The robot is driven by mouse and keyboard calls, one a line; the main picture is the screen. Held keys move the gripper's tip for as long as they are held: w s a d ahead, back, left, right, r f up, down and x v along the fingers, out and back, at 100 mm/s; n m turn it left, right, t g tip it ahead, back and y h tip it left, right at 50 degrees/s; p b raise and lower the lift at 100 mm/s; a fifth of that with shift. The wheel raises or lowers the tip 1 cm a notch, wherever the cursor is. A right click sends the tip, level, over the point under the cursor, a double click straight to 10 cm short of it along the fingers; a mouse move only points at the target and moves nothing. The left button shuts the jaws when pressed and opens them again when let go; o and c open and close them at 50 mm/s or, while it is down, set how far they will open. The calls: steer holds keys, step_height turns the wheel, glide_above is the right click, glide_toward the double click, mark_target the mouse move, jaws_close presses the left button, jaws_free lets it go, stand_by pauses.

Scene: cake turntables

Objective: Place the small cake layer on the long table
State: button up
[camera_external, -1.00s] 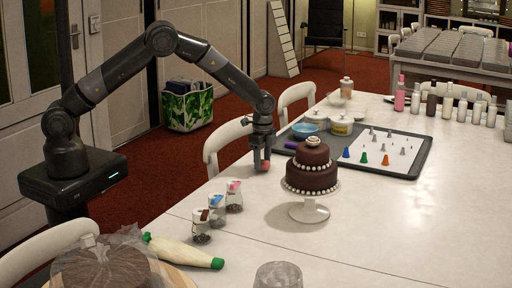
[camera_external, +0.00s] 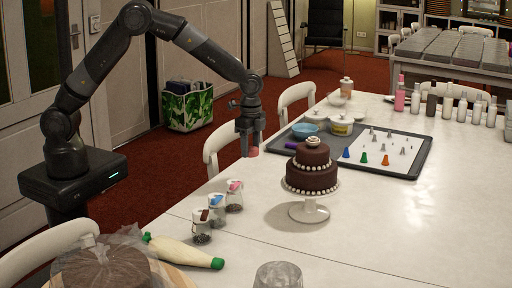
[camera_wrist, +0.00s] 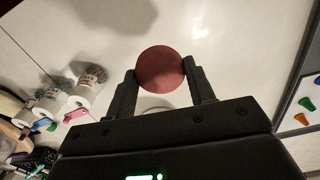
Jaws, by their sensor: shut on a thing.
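My gripper (camera_external: 250,143) is in the air at the table's left edge, left of the two-tier chocolate cake (camera_external: 312,178) on its white stand (camera_external: 309,210). Its fingers are shut on a small round reddish-brown piece (camera_external: 252,152), which looks like the small cake layer. In the wrist view the piece (camera_wrist: 160,70) shows as a disc between the two fingertips (camera_wrist: 162,82), with its underside hidden. The white long table (camera_external: 400,225) lies below; the table (camera_wrist: 235,40) also fills much of the wrist view. The piece appears clear of the tabletop.
Three small jars (camera_external: 217,208) and a piping bag (camera_external: 182,250) lie near the table's left edge. A dark tray (camera_external: 412,168) with piping tips is farther back. A wrapped cake (camera_external: 100,272) and a glass (camera_external: 278,275) stand in front.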

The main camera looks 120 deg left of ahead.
step_height(320, 180, up, 6)
steer(key=shift+w+d+f, duration=0.15)
steer(key=shift+f, duration=0.1)
steer(key=w+d, duration=0.5)
steer(key=d, duration=0.4)
steer(key=w+d, duration=0.5)
steer(key=d, duration=0.4)
steer(key=w+d+m, duration=0.1)
steer(key=w+d, duration=0.2)
steer(key=d, duration=2.5)
glide_above(249, 257)
step_height(249, 257, down, 12)
steer(key=shift+f, duration=2.15)
steer(key=shift+f, duration=0.1)
